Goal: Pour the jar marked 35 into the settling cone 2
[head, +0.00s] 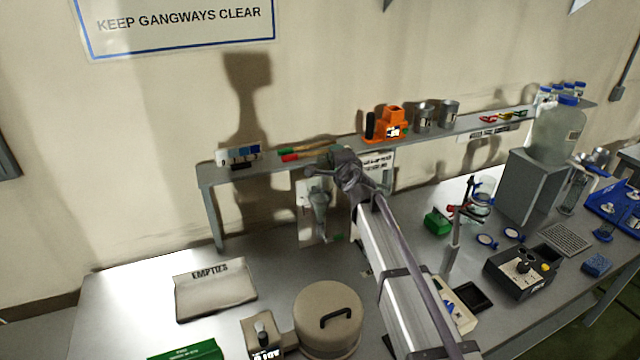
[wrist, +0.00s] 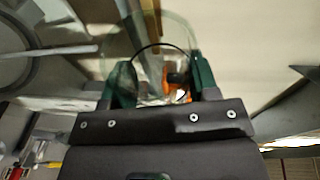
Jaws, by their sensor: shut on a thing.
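My gripper (wrist: 163,82) shows in the wrist view with its two green fingers shut on a clear glass jar (wrist: 150,35). The jar's mark cannot be read, and orange shows through the glass. In the head view my arm reaches to the back shelf and hides the gripper and jar. A translucent cone-shaped vessel (head: 320,200) hangs in front of a pale plate below the shelf, just left of the arm's end. It looks like a settling cone, but I cannot read a number on it. Any other cone is hidden or not clear.
The back shelf (head: 300,158) carries an orange device (head: 386,124), metal cups (head: 424,117) and markers. A stand (head: 455,225), a control box (head: 522,272) and a large carboy (head: 556,135) are at right.

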